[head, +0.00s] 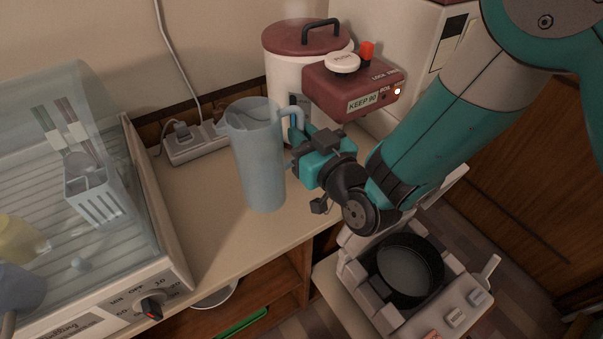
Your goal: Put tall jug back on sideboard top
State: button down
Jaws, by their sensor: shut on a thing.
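The tall jug (257,158) is translucent pale blue and upright in the head view, with its handle on the right. My gripper (296,158) reaches in from the right and is shut on the jug at its handle side; the fingertips are partly hidden. The jug is over the sideboard top (200,206); I cannot tell whether its base touches the surface or is slightly above it.
A dish dryer (155,235) with a clear cover stands at the left. A power strip (194,145) lies behind the jug. A white and maroon water boiler (305,60) stands at the back right. Bare surface lies between dryer and jug. A lower appliance holds a black pan (408,270).

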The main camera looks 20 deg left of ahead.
jog(key=shift+f+b, duration=0.85)
jog(key=shift+f, duration=1.85)
jog(key=shift+f, duration=0.15)
jog(key=c, duration=1.1)
grip_release()
jog(key=shift+c, duration=0.2)
